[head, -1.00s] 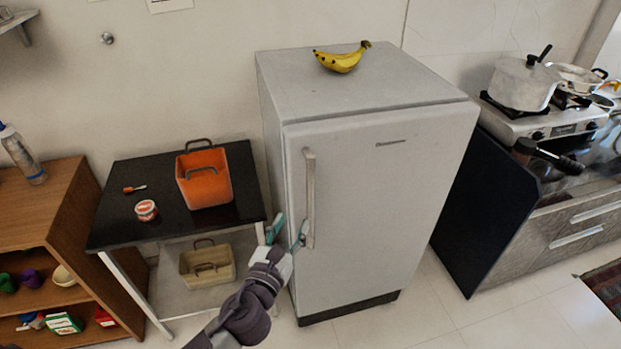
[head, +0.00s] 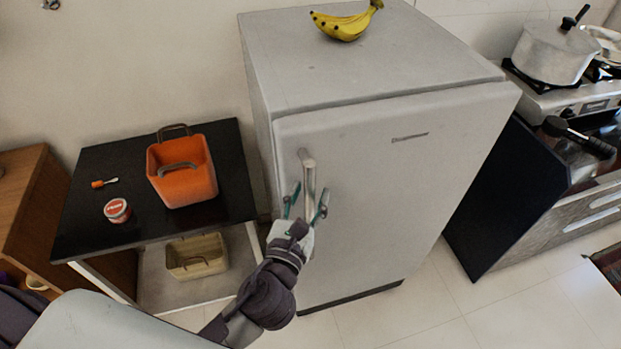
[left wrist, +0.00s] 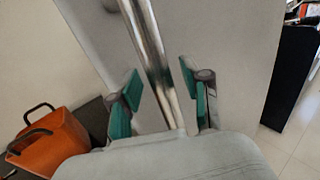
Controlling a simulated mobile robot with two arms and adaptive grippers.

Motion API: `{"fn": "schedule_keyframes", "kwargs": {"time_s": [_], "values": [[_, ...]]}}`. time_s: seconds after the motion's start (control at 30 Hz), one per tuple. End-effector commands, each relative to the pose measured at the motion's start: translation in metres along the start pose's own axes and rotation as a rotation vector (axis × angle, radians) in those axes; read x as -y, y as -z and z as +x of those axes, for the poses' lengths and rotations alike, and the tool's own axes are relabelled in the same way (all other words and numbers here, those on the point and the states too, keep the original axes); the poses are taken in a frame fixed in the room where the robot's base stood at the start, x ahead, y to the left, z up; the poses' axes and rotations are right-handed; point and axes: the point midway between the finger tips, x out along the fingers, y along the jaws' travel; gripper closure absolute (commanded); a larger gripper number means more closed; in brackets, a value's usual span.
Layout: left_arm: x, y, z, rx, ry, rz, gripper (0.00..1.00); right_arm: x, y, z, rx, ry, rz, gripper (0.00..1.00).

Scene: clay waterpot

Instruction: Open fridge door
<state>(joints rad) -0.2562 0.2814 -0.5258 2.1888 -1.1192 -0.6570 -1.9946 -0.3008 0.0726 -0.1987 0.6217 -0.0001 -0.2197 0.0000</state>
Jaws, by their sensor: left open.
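The grey fridge (head: 400,190) stands upright against the wall with its door shut. Its vertical metal handle (head: 309,178) is on the left side of the door. My left gripper (head: 306,202) is open, with one finger on each side of the handle's lower part. In the left wrist view the handle (left wrist: 150,50) runs between the two teal-padded fingers of the left gripper (left wrist: 160,92), with gaps showing on both sides. My right gripper does not show.
Bananas (head: 346,22) lie on the fridge top. Left of the fridge, a black table (head: 100,180) holds an orange basket (head: 182,185), a small jar and a screwdriver-like tool. A stove with a pot (head: 552,55) stands to the right. Floor in front is clear.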

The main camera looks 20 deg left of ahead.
Motion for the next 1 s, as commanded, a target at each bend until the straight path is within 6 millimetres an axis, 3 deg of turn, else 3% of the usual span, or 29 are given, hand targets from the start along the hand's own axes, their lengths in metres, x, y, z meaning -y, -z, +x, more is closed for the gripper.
{"fn": "schedule_keyframes", "kwargs": {"time_s": [0.4,0.7,1.0], "values": [[0.0026,-0.0002,-0.0028,0.000,-0.001,-0.001,0.53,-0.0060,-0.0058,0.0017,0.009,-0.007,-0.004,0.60],[0.0025,-0.0002,-0.0027,0.000,-0.001,-0.001,1.00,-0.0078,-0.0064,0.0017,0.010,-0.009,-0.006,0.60],[0.0027,-0.0002,-0.0026,0.000,-0.001,-0.001,1.00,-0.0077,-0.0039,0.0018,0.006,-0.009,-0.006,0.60]]}}
